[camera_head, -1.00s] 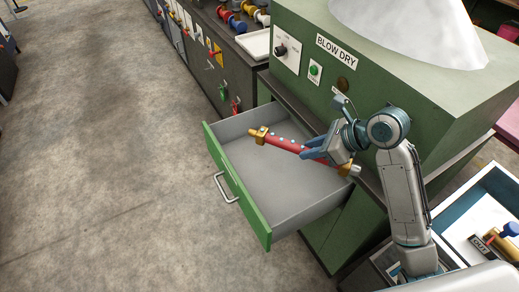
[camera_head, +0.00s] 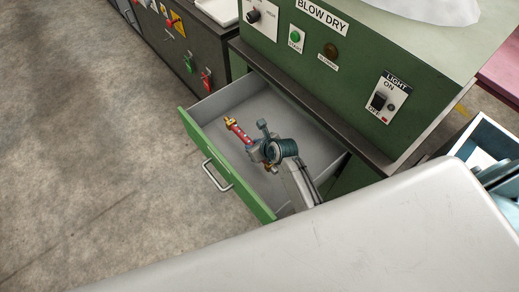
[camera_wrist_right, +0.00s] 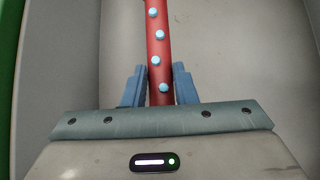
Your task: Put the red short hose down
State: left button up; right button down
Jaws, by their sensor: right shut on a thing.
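The red short hose (camera_head: 239,133) has brass-coloured end fittings and pale blue dots along its side. In the head view it is inside the open drawer (camera_head: 225,187), with one end toward the drawer's far left corner. My right gripper (camera_head: 252,149) reaches down into the drawer and is shut on the hose. In the right wrist view the hose (camera_wrist_right: 158,45) runs up between the two blue fingers (camera_wrist_right: 159,88), above the grey drawer floor. I cannot tell if the hose touches the floor. My left gripper is not in view.
The green cabinet (camera_head: 330,75) marked BLOW DRY stands behind the drawer, with its dark ledge (camera_head: 300,105) above the opening. The drawer floor (camera_head: 300,130) is otherwise bare. A blue-edged tray (camera_head: 490,140) is at the right.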

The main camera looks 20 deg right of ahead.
jog(key=shift+f, duration=3.05)
jog(key=c, duration=1.2)
grip_release()
jog(key=shift+f, duration=0.15)
jog(key=shift+o, duration=0.2)
jog(key=v, duration=1.2)
jog(key=shift+d, duration=0.1)
